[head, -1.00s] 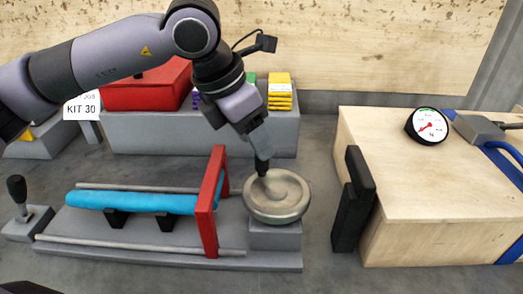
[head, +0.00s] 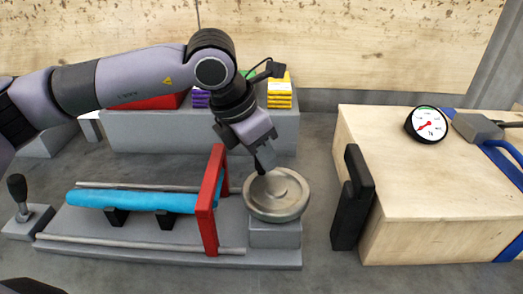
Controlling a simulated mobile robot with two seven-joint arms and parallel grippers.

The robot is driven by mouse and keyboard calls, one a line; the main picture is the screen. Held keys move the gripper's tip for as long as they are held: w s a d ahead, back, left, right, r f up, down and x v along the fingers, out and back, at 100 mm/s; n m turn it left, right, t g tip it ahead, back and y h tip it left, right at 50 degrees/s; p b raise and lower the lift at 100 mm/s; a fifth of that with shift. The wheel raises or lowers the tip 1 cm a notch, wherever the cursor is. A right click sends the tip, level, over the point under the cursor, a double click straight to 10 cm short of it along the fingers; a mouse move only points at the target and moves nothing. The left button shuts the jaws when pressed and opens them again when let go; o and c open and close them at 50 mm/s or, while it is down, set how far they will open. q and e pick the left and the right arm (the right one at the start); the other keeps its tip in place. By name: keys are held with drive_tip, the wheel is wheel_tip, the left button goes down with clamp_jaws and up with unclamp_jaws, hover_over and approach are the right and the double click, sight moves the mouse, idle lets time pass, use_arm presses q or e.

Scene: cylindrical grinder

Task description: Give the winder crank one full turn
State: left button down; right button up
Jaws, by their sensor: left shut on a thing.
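The winder crank is a round metal handwheel (head: 288,203) on a grey block at the right end of the winder base (head: 140,243). My left gripper (head: 264,168) reaches down to the wheel's far left rim and is shut on the crank's handle, which the fingers mostly hide. A blue roll (head: 130,201) lies along the winder, with a red upright frame (head: 207,210) between it and the wheel. My right gripper is not in view.
A wooden box (head: 450,190) with a dial gauge (head: 427,124) stands at the right, and a black bracket (head: 351,200) is on its near left side. A grey shelf (head: 160,135) with yellow packs (head: 280,92) is behind. A black-knobbed lever (head: 20,195) stands at the left.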

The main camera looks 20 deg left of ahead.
use_arm(q)
drive_tip(key=shift+w+d+f+m+g+h+b, duration=0.1)
drive_tip(key=shift+w+d+m+g+h+b, duration=0.25)
drive_tip(key=shift+m+b, duration=0.5)
drive_tip(key=shift+w+d+m+g+h, duration=0.2)
drive_tip(key=shift+d+m+g, duration=0.2)
drive_tip(key=shift+m, duration=0.75)
drive_tip(key=shift+w+d+m+g+h, duration=0.15)
drive_tip(key=shift+w+d+m+g, duration=0.15)
drive_tip(key=shift+m, duration=0.8)
drive_tip(key=shift+s, duration=0.1)
drive_tip(key=shift+d, duration=0.1)
drive_tip(key=c, duration=0.9)
unclamp_jaws()
drive_tip(key=v, duration=0.7)
drive_tip(key=shift+r, duration=0.3)
